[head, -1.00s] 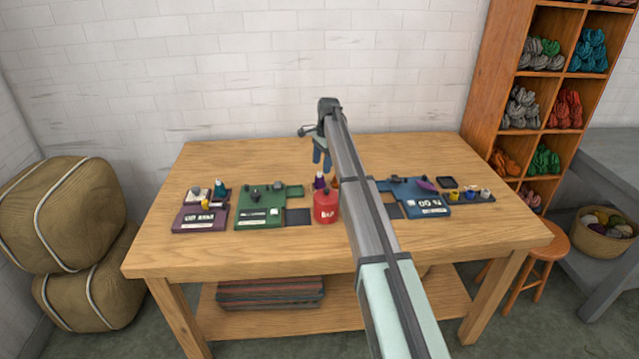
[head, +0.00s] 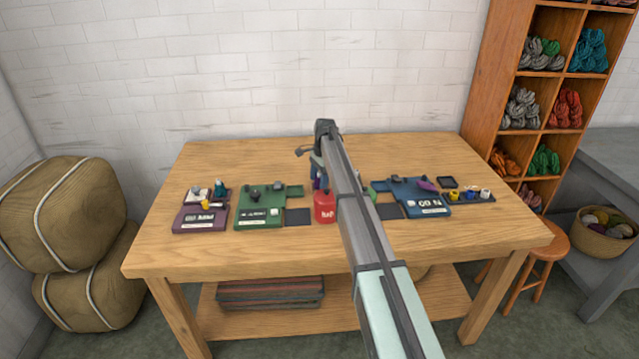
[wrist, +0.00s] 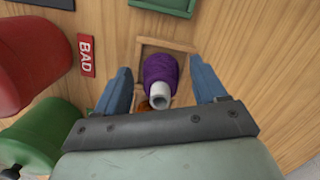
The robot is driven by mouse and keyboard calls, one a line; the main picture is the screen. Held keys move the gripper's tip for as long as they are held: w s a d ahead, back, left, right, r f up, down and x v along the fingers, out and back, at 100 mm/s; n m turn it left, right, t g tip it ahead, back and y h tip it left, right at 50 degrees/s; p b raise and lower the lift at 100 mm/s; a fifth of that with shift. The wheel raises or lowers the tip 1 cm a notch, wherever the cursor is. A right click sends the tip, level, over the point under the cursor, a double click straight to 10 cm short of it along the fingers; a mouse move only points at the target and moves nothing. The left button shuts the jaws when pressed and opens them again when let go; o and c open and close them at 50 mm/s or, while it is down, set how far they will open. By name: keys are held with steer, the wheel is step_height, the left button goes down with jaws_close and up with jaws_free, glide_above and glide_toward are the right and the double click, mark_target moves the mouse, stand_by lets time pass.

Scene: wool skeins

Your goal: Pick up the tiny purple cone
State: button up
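The tiny purple cone (wrist: 160,72) has a pale hollow tip and stands at a small wooden frame (wrist: 178,45) in the wrist view. My gripper (wrist: 159,68) is open, with one blue finger on each side of the cone and a visible gap on both sides. In the head view my gripper (head: 318,172) is low over the table behind the red canister, and only a bit of purple shows there.
A red canister (head: 325,207) stands close in front of my gripper. A green canister (wrist: 45,140) is beside it, with a red BAD label (wrist: 86,56) nearby. An orange item (wrist: 147,106) shows under the palm. Green (head: 275,215) and blue (head: 405,187) boards flank the area.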

steer(key=c, duration=1.1)
steer(key=shift+r, duration=0.1)
step_height(320, 180, up, 15)
steer(key=shift+f, duration=0.1)
stand_by(0.6)
